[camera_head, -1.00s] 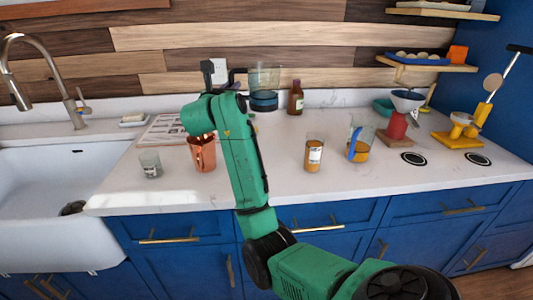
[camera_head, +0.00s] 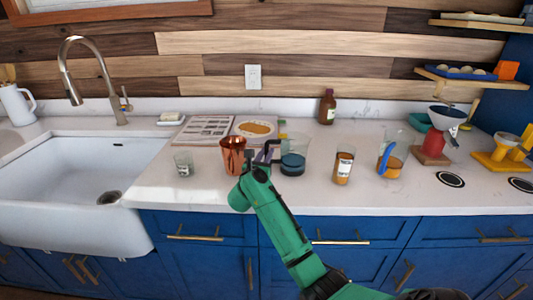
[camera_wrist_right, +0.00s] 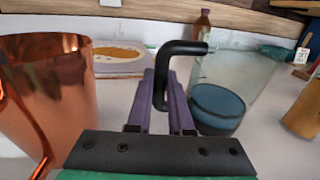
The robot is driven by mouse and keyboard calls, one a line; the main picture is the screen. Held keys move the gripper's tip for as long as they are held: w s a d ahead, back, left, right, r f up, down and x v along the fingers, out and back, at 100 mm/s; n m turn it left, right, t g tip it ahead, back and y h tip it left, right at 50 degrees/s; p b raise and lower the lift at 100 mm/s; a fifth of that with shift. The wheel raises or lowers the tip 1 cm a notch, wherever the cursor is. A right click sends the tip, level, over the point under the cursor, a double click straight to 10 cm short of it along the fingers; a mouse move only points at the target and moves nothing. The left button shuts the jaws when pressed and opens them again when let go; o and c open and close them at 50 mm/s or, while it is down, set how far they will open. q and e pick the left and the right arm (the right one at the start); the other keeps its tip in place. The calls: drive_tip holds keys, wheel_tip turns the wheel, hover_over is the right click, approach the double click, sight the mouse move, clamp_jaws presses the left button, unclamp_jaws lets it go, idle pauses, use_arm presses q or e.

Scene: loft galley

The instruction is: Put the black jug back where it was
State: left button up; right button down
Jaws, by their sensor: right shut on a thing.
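The black jug (camera_head: 294,156) is a clear vessel with a black handle and dark blue liquid. It is upright at the counter's middle, just right of a copper cup (camera_head: 232,156). I cannot tell whether its base touches the counter. My right gripper (camera_head: 266,153) is shut on the handle, on the jug's left side. In the right wrist view the purple fingers (camera_wrist_right: 165,100) close around the black handle (camera_wrist_right: 160,75), with the jug (camera_wrist_right: 222,95) to the right and the copper cup (camera_wrist_right: 50,95) close on the left. My left gripper is out of view.
A small glass (camera_head: 183,164) stands left of the copper cup. An amber jar (camera_head: 343,167) and a blue-handled jug (camera_head: 391,158) stand to the right. The sink (camera_head: 85,170) is left.

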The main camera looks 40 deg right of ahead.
drive_tip(key=c, duration=1.2)
unclamp_jaws()
drive_tip(key=shift+f, duration=0.1)
drive_tip(key=shift+c, duration=0.2)
drive_tip(key=o, duration=0.4)
drive_tip(key=shift+r, duration=0.2)
drive_tip(key=b+v, duration=0.3)
drive_tip(key=v, duration=0.8)
drive_tip(key=shift+s+a, duration=0.2)
drive_tip(key=shift+a, duration=0.15)
drive_tip(key=shift+s+a, duration=0.15)
